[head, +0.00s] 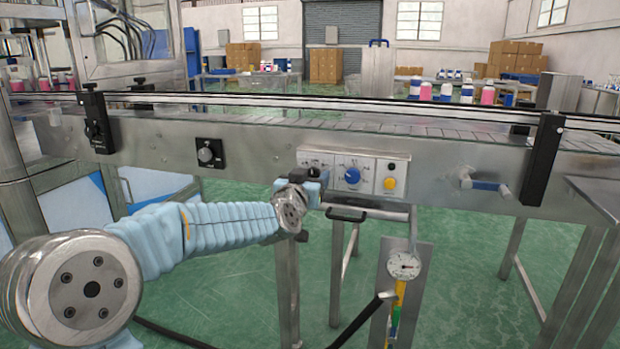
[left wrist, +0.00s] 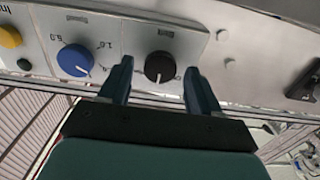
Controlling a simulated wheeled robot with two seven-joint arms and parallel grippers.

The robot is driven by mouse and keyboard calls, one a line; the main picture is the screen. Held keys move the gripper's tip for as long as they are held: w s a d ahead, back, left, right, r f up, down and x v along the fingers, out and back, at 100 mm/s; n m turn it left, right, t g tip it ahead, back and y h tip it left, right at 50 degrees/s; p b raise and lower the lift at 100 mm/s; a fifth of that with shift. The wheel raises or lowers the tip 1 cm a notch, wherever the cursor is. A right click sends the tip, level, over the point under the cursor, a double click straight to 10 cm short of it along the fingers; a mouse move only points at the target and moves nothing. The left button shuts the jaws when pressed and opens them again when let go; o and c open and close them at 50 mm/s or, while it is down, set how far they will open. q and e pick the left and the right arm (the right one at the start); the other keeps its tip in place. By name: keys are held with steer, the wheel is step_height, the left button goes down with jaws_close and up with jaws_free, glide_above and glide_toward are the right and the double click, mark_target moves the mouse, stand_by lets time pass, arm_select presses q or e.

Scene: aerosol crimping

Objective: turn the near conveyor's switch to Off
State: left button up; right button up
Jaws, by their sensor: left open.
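The near conveyor's control panel (head: 370,159) carries a black rotary switch (left wrist: 159,67), a blue knob (head: 352,175) and a yellow button (head: 390,183). In the head view my left gripper (head: 318,178) is at the panel's left part and covers the black switch. In the left wrist view my left gripper (left wrist: 158,72) is open, with one finger on each side of the black switch and a small visible gap on both sides. A pale pointer mark shows on the switch's lower part in that picture; its labels are too small to read surely. My right gripper is not in view.
A separate black box with a grey knob (head: 210,153) is on the conveyor side (head: 262,135), left of the panel. A blue-handled crank (head: 487,185) is on the right. A pressure gauge (head: 404,266) stands below the panel. Green floor (head: 470,300) is open at lower right.

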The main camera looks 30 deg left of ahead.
arm_select(q)
steer(key=c, duration=1)
steer(key=shift+f+n+b, duration=0.15)
steer(key=shift+n+b, duration=0.8)
steer(key=shift+n, duration=0.05)
steer(key=shift+c, duration=0.2)
steer(key=shift+n+b, duration=0.85)
steer(key=shift+n, duration=0.35)
steer(key=shift+a+n+b, duration=0.1)
steer(key=shift+n+b, duration=1.2)
steer(key=shift+n, duration=1.4)
steer(key=o, duration=1)
